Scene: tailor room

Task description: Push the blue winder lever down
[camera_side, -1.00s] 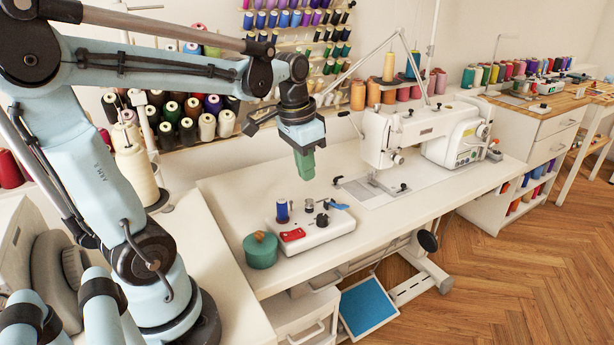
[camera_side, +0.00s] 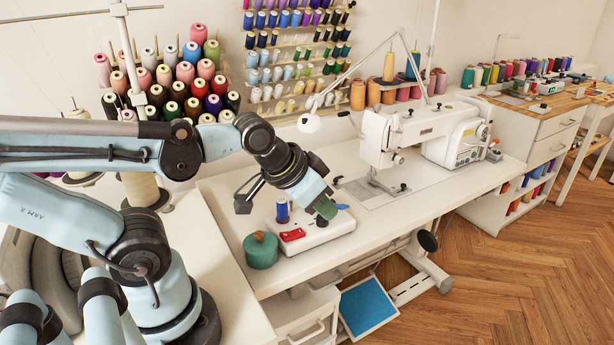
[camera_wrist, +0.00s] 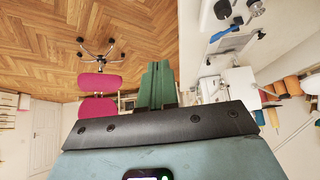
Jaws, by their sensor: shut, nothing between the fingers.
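The bobbin winder is a small white box (camera_side: 325,233) on the sewing table, with a red switch (camera_side: 293,235) and a blue spool (camera_side: 282,211). Its blue lever (camera_side: 343,207) shows only as a small tip at the right, just beyond my gripper. My gripper (camera_side: 328,209) has green fingers, shut and empty, tilted down to the right over the winder's right part. I cannot tell whether they touch the lever. In the wrist view the green fingers (camera_wrist: 157,85) are together, and a blue lever-like piece (camera_wrist: 223,31) lies to their upper right, apart from them in the picture.
A green round pincushion (camera_side: 261,250) stands left of the winder, near the table's front edge. The white sewing machine (camera_side: 390,135) stands behind and right. A lamp (camera_side: 309,123) hangs above and behind my gripper. The tabletop right of the winder is clear.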

